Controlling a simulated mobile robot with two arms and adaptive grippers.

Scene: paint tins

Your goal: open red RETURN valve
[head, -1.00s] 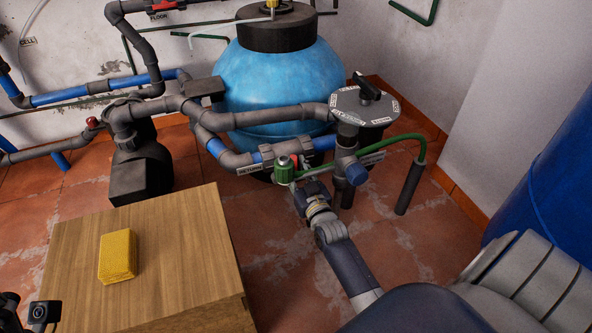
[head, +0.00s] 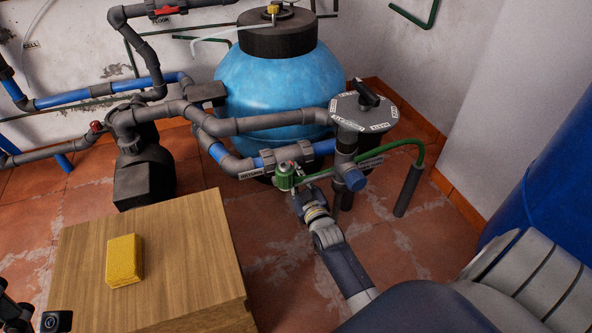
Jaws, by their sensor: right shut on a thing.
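The RETURN label (head: 251,175) is on the grey and blue pipe in front of the blue tank. Just right of it is a green fitting (head: 284,180), with a small bit of the red RETURN valve handle (head: 285,164) showing at its top. My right gripper (head: 296,192) reaches in from the lower right and is shut on the red handle, close against the fitting. Its fingertips and most of the handle are hard to make out, so the exact handle angle is unclear. Part of my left gripper (head: 40,317) shows at the lower left corner; its fingers are not clear.
A wooden box (head: 190,245) with a yellow sponge (head: 124,260) stands at the front left. A lidded grey canister with a black knob (head: 366,95) and a green pipe (head: 405,143) are beside the valve. A blue barrel (head: 550,170) stands at the right. Floor tiles are clear between.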

